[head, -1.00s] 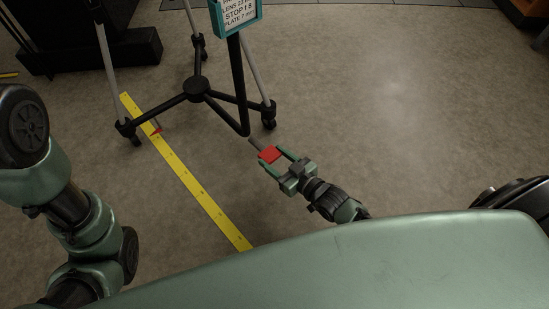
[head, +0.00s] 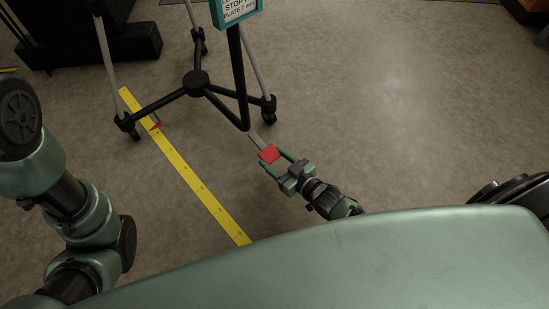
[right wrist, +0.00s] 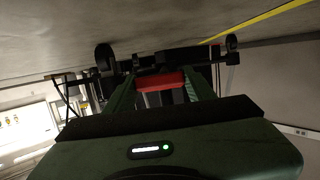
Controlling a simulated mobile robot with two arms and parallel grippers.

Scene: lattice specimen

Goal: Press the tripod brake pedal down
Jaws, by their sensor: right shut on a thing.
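The tripod (head: 196,83) stands on black legs with casters. A grey lever (head: 257,141) with a red pedal pad (head: 269,154) sticks out near its front right caster. My right gripper (head: 273,159) is shut on the red pad, one finger on each side. In the right wrist view the red pad (right wrist: 160,81) lies across between the fingers of my right gripper (right wrist: 161,88). Whether the pad touches the floor cannot be told. My left arm is at the left, its gripper out of view.
A yellow measuring strip (head: 190,176) lies on the floor left of the pedal. A small red piece (head: 155,126) shows by the left caster. A teal-framed sign (head: 236,10) is on the tripod. Black equipment (head: 95,40) stands at the back left. The floor at right is clear.

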